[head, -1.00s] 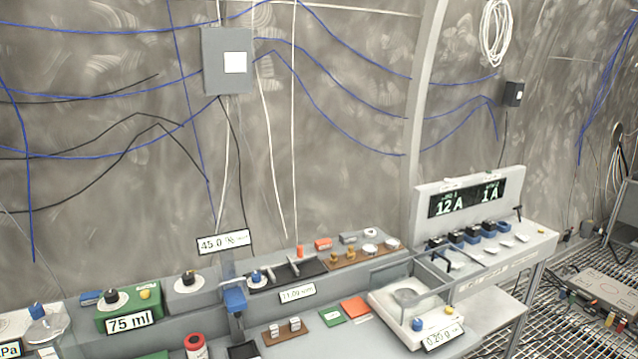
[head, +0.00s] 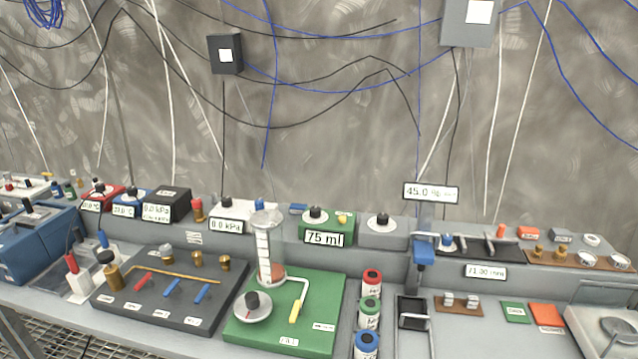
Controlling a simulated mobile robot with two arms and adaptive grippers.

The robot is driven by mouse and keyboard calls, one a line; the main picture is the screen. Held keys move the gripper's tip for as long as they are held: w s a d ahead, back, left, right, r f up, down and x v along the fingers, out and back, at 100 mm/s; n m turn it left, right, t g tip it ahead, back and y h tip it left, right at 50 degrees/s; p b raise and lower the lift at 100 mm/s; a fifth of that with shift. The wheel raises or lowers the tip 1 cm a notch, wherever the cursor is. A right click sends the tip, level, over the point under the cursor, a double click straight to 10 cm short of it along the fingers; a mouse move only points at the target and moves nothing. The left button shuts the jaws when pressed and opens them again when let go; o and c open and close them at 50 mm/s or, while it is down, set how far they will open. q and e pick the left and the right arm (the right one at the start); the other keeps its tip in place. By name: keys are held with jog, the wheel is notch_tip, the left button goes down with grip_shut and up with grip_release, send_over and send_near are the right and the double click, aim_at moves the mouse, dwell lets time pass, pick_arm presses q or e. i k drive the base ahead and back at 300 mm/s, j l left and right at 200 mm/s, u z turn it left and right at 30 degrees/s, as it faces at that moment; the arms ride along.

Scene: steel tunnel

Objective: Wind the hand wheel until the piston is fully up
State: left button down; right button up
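A green board (head: 318,312) lies on the bench in the lower middle of the head view. A clear graduated cylinder (head: 264,245) stands upright on its back left part. A reddish piece shows low in the cylinder; I cannot tell whether it is the piston. A grey hand wheel (head: 240,312) with a dark knob sits at the board's front left. A bent white pipe with a yellow handle (head: 295,312) is right of the cylinder. A display behind it (head: 324,238) reads 75 ml. Neither of my grippers is in view.
A dark board (head: 165,300) with red and blue levers lies left of the green board. Red, green and blue cans (head: 369,312) stand close to its right. A blue clamp on a post (head: 424,252) is further right. Instruments line the back ledge.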

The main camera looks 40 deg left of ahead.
aim_at(253, 306)
jog(key=u, duration=1.6)
